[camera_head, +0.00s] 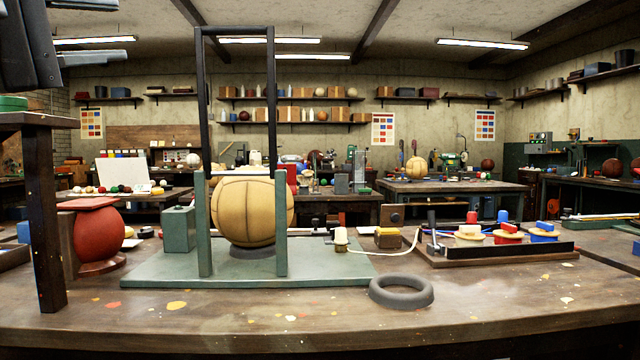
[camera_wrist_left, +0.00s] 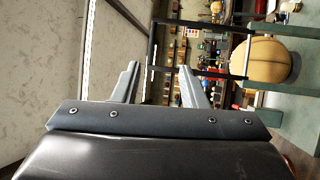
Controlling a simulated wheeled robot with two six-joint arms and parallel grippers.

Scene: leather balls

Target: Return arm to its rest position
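My left gripper (camera_head: 122,30) hangs at the top left of the head view, high above the bench and left of the dark frame. In the left wrist view my left gripper (camera_wrist_left: 158,72) has its two grey fingers apart with nothing between them. A tan leather ball (camera_head: 252,212) sits on a dark ring on a green stand (camera_head: 330,268), between two green posts. The ball also shows in the left wrist view (camera_wrist_left: 268,60), right of the fingers and apart from them. My right gripper is not in view.
A dark frame (camera_head: 201,100) rises above the green stand. A red ball (camera_head: 98,238) and a dark wooden post (camera_head: 46,220) stand at left. A grey ring (camera_head: 401,291) lies on the bench (camera_head: 480,310). A tray (camera_head: 490,258) with spools is at right. The bench front is mostly clear.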

